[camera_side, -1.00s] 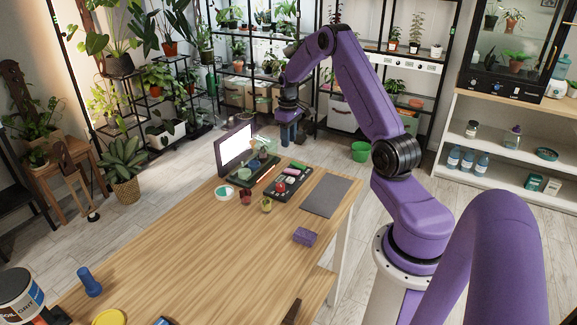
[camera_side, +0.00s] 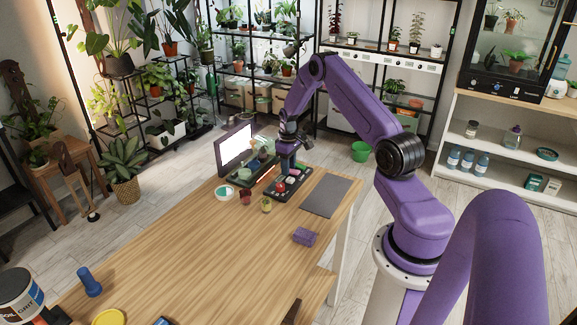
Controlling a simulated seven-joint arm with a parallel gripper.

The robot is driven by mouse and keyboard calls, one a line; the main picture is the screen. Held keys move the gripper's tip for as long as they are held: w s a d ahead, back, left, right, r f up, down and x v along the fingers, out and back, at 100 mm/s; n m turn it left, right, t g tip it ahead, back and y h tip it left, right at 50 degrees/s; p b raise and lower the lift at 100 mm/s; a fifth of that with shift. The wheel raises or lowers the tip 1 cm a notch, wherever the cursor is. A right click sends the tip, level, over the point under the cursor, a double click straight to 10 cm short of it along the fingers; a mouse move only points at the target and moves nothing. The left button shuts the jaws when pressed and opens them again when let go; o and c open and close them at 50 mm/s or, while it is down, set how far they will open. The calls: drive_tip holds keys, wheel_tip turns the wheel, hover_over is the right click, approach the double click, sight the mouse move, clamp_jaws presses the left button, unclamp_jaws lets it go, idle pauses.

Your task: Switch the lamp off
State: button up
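A lit white panel (camera_side: 236,147) in a dark frame stands upright at the far left corner of the wooden table; it looks like the lamp and is glowing. A black board (camera_side: 266,197) with small coloured parts lies to its right, with a red round piece (camera_side: 281,187) on it. My gripper (camera_side: 290,168) points down just above the board's far part, behind the red piece. Its fingers are too small to tell open from shut, and I cannot tell whether it touches the board. No lamp switch can be made out for certain.
A tray with small pots (camera_side: 243,181) sits by the panel. A white dish (camera_side: 224,194), a reddish pot (camera_side: 245,196) and a yellowish pot (camera_side: 267,204) stand in front. A grey mat (camera_side: 327,195) and a purple block (camera_side: 304,237) lie right. The table's middle is clear.

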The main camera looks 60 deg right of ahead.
drive_tip(key=shift+c, duration=0.3)
clamp_jaws()
drive_tip(key=shift+s+a+r+t, duration=0.1)
drive_tip(key=shift+s+t, duration=0.05)
drive_tip(key=shift+t, duration=0.5)
drive_tip(key=shift+s+r+t, duration=0.1)
drive_tip(key=shift+t, duration=0.95)
drive_tip(key=shift+o, duration=0.3)
unclamp_jaws()
drive_tip(key=shift+s, duration=0.1)
drive_tip(key=v, duration=1.7)
drive_tip(key=shift+r, duration=0.2)
